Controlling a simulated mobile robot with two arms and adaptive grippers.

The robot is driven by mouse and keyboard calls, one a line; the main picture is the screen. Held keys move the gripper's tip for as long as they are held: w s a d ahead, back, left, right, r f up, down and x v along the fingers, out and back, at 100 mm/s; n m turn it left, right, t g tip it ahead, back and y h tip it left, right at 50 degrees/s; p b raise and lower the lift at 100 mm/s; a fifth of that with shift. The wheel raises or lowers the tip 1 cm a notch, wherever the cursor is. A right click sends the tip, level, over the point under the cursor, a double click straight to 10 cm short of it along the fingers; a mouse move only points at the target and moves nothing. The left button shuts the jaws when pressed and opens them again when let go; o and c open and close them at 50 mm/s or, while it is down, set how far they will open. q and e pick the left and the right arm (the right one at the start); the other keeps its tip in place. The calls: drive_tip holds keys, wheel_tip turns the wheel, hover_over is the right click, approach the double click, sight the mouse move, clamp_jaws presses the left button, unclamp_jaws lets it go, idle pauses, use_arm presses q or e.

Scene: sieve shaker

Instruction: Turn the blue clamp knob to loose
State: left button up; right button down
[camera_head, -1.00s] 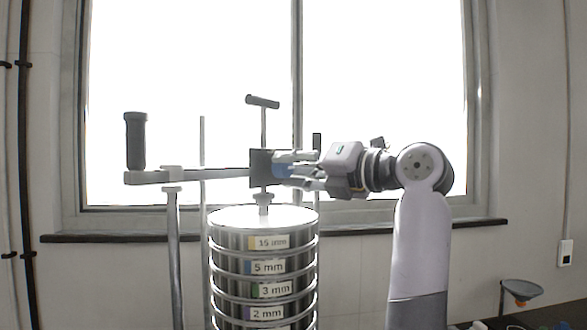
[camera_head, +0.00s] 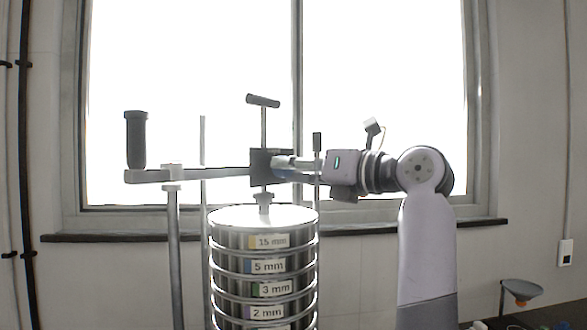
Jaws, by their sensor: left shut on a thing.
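The blue clamp knob (camera_head: 278,160) is on the right side of the dark clamp block (camera_head: 261,168), above the sieve stack. It is mostly hidden by the fingers; only a little blue shows. My left gripper (camera_head: 285,165) reaches it from the right, lies level and is shut on the knob. Its fingers are seen nearly edge-on. The clamp block sits on the horizontal bar (camera_head: 215,174), with a T-handle screw (camera_head: 263,101) passing upright through it and its foot (camera_head: 264,198) at the top of the stack. My right gripper is not in view.
The sieve stack (camera_head: 264,216) stands below with several labelled rings. A black upright handle (camera_head: 136,140) is at the bar's left end. Thin upright rods stand near the stack. A bright window lies behind.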

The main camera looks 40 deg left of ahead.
use_arm(q)
drive_tip(key=n, duration=0.2)
drive_tip(key=shift+f+n, duration=0.1)
drive_tip(key=shift+n, duration=0.3)
drive_tip(key=n, duration=0.3)
drive_tip(key=shift+n, duration=0.4)
drive_tip(key=n, duration=0.5)
drive_tip(key=shift+g+b, duration=0.4)
drive_tip(key=shift+n, duration=0.7)
drive_tip(key=o, duration=1.2)
drive_tip(key=shift+w+d, duration=0.1)
drive_tip(key=d, duration=0.4)
drive_tip(key=w+d, duration=0.1)
drive_tip(key=d, duration=0.6)
drive_tip(key=shift+w+d+f, duration=0.15)
drive_tip(key=shift+d+f, duration=0.15)
drive_tip(key=shift+d, duration=0.1)
